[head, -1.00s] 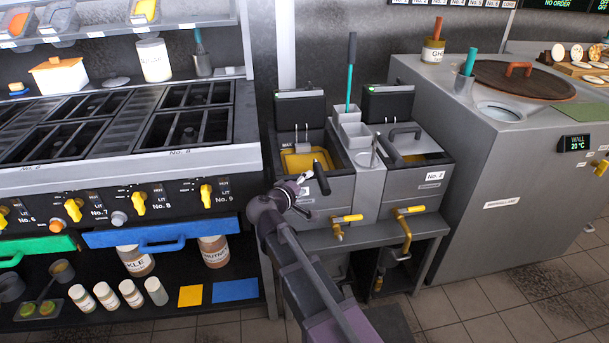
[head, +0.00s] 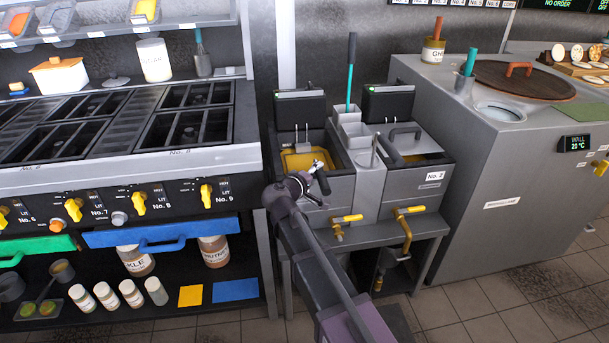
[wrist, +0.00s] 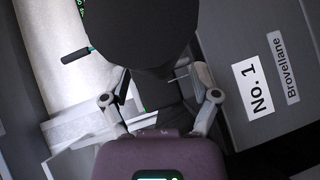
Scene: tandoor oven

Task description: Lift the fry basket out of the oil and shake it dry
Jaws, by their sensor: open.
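The fry basket (head: 303,148) sits low in the left fryer's well, at the yellow oil (head: 303,160). Its black handle (head: 322,183) sticks out over the fryer's front. My gripper (head: 312,176) is at the handle, in front of the No. 1 fryer. In the wrist view a large dark rounded shape, seemingly the handle (wrist: 140,35), fills the top middle. My open gripper (wrist: 160,82) has a finger on each side below it, and the fingertips are partly hidden behind it. I cannot tell whether they touch it. The basket's inside is mostly hidden.
The No. 2 fryer (head: 420,185) with its lid stands to the right. Grey bins (head: 350,134) with a teal-handled tool (head: 351,75) stand between the wells. Yellow drain taps (head: 347,218) stick out at the front. The stove (head: 130,150) is left, the tandoor (head: 500,180) right.

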